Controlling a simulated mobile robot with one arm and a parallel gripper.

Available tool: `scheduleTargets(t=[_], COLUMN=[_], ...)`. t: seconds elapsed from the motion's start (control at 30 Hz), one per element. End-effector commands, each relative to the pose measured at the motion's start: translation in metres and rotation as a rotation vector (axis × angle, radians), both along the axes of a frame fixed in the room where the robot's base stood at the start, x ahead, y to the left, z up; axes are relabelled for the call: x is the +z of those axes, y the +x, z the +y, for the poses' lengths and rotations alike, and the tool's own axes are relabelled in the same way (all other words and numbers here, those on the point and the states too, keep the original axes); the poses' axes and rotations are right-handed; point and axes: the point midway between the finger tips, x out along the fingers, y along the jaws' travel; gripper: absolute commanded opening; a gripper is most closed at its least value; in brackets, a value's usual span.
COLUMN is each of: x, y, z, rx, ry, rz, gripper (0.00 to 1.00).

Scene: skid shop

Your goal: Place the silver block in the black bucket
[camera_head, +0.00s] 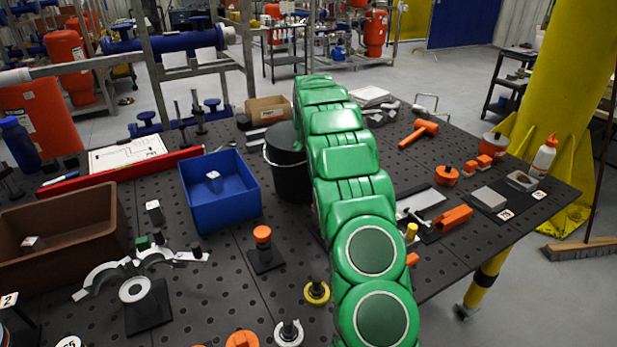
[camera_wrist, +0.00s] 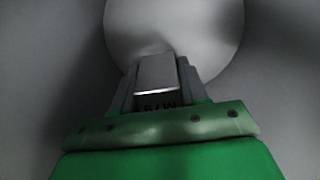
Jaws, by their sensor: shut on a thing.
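The silver block (camera_wrist: 157,70) is between the fingers of my gripper (camera_wrist: 158,82) in the wrist view. My gripper is shut on it. Beyond the block is a pale round surface with dark grey curved sides around it, which looks like the inside of a bucket. The black bucket (camera_head: 284,152) stands on the dark perforated table, with a thin wire handle at its front. My green arm covers its right side in the head view. My gripper and the held block are hidden there. I cannot tell how far the block is from the pale surface.
A blue bin (camera_head: 222,208) with a small block inside stands left of the bucket. A brown bin (camera_head: 62,262) is farther left. A cardboard box (camera_head: 268,109) sits behind the bucket. An orange hammer (camera_head: 418,132) and other small parts lie to the right.

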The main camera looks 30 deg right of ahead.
Motion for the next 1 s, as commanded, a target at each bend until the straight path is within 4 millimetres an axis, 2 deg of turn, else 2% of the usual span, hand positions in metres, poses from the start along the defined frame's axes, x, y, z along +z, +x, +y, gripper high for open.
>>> scheduleTargets(t=[0.13, 0.5, 0.53, 0.67, 0.7, 1.0], x=[-0.018, -0.020, -0.020, -0.020, -0.020, -0.018], y=[-0.001, 0.000, 0.000, 0.000, 0.000, 0.000], z=[0.000, 0.000, 0.000, 0.000, 0.000, 0.000], rx=[0.000, 0.000, 0.000, 0.000, 0.000, -0.001], ry=[0.000, 0.000, 0.000, -0.001, 0.000, 0.000], rz=[0.003, 0.000, 0.000, -0.001, 0.000, 0.000], gripper=[0.00, 0.00, 0.46, 0.66, 0.68, 0.68])
